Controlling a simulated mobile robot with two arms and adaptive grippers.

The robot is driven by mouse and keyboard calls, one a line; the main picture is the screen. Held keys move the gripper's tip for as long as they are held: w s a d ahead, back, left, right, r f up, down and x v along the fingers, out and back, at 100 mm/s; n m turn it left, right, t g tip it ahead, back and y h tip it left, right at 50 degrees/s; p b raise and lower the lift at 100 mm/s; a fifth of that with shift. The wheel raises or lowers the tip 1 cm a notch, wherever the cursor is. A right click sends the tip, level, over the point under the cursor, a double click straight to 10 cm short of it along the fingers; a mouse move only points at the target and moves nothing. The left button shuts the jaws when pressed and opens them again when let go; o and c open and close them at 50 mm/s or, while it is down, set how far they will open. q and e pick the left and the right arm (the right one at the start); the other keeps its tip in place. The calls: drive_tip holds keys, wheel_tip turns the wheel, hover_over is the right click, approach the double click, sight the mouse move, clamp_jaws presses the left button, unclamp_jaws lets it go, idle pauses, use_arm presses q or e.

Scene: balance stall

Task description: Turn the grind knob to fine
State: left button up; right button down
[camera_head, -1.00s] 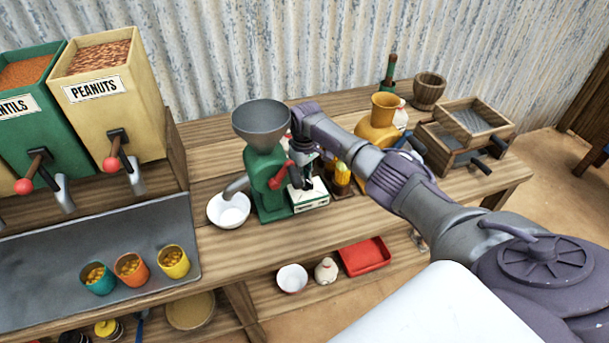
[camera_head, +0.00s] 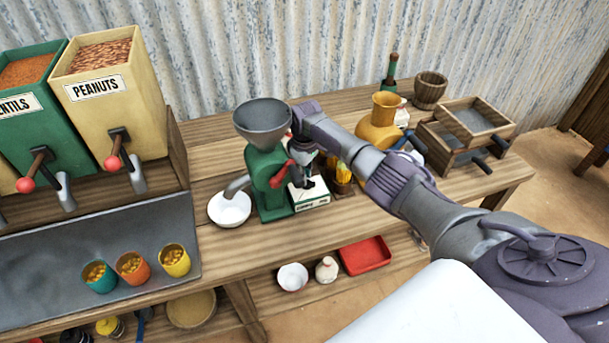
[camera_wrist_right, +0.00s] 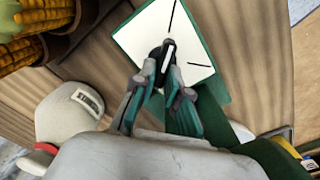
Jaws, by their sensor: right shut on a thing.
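The green grinder (camera_head: 265,180) with a grey hopper (camera_head: 262,118) and a red-handled crank stands on the wooden bench. At its foot is a white dial plate (camera_head: 312,196) with small lettering, too small to read. In the right wrist view, the black grind knob (camera_wrist_right: 168,52) with a white pointer stripe rises from the white plate (camera_wrist_right: 150,35), which carries black tick lines. My right gripper (camera_wrist_right: 165,82) is shut on the knob from above; it also shows in the head view (camera_head: 303,178), partly hidden by its own wrist. My left gripper is not in view.
A white bowl (camera_head: 230,208) sits under the grinder's spout. Corn cobs (camera_head: 343,173) and a yellow-orange vessel (camera_head: 379,130) stand close to my right arm. Wooden sieve boxes (camera_head: 468,128) are at the right. The front of the bench near the grinder is clear.

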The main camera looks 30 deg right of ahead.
drive_tip(key=c, duration=1.2)
unclamp_jaws()
